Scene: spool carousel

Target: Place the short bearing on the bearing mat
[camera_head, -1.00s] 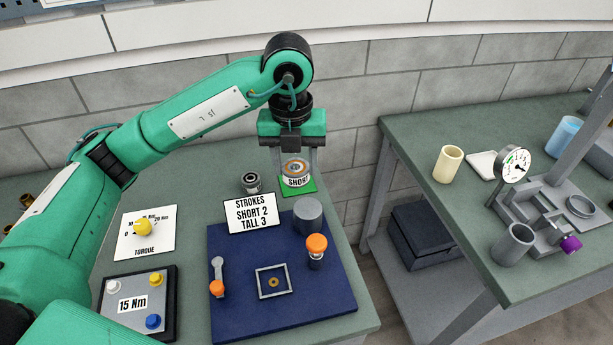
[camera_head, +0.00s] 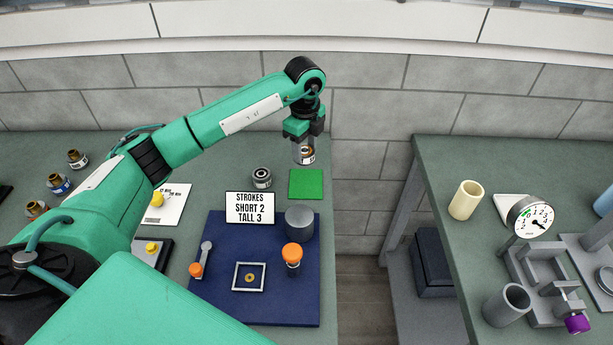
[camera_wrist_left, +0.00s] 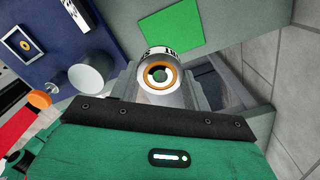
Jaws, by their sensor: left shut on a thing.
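My left gripper (camera_head: 304,158) is shut on the short bearing (camera_head: 308,154), a small ring with a copper-orange inner race and a white label band. It is held in the air, just behind the green bearing mat (camera_head: 306,184) as seen in the head view. In the left wrist view the bearing (camera_wrist_left: 160,75) sits between the fingers, and the mat (camera_wrist_left: 170,22) shows bare beyond it. Whether any of the bearing is over the mat's edge I cannot tell. My right gripper is not in view.
Another bearing (camera_head: 261,178) stands left of the mat. A STROKES sign (camera_head: 250,207), a grey cylinder (camera_head: 299,223) and an orange-topped post (camera_head: 292,254) are on or by the blue board (camera_head: 225,310) in front. The bench ends just right of the mat.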

